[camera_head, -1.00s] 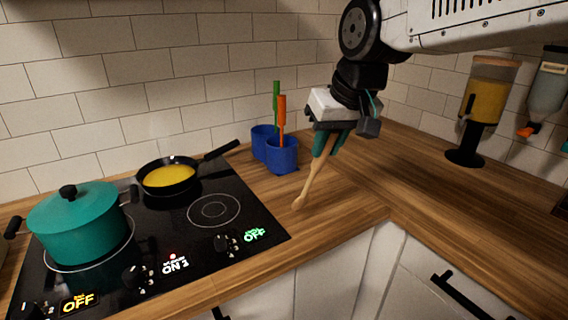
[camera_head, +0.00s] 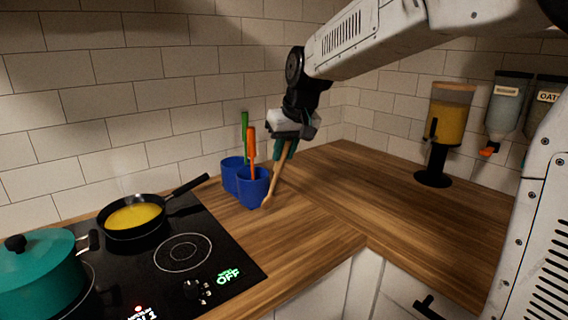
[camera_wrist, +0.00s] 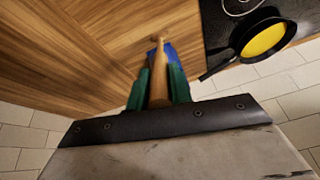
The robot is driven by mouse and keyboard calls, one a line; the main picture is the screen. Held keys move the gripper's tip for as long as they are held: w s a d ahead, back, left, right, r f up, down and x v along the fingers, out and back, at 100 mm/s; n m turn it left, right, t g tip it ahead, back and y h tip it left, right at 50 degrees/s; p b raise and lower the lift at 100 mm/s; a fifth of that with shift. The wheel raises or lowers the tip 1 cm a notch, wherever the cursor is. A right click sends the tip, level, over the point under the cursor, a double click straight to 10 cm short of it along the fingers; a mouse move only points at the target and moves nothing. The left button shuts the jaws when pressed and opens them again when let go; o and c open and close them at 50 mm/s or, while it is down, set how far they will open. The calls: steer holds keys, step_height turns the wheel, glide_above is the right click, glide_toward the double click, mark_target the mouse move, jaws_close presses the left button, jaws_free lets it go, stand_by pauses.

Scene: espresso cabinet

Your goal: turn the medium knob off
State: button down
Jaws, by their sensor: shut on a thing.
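My gripper (camera_head: 284,150) is shut on a wooden utensil (camera_head: 275,183), which hangs downward beside the front blue cup's right edge. In the wrist view, the teal fingers (camera_wrist: 158,90) sit on both sides of the utensil (camera_wrist: 159,70). The stove (camera_head: 225,250) is at the lower left, well apart from my gripper. One knob (camera_head: 197,291) has a green OFF readout. A white ON readout (camera_head: 143,314) with a red light is cut by the bottom edge, and its knob is out of view. The knob size labels are too small to read.
A pan of yellow food (camera_head: 134,216) and a teal pot (camera_head: 40,275) stand on the stove. Two blue cups (camera_head: 254,188) hold green and orange-handled utensils. Dispensers (camera_head: 450,120) are at the right. The wooden counter (camera_head: 350,195) between is clear.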

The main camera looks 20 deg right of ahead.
mark_target(284, 162)
steer(key=shift+w+d+f, duration=0.1)
steer(key=shift+w, duration=0.35)
steer(key=shift+s+f, duration=0.1)
steer(key=shift+f, duration=1.75)
steer(key=c, duration=1.3)
jaws_free()
steer(key=shift+o, duration=0.2)
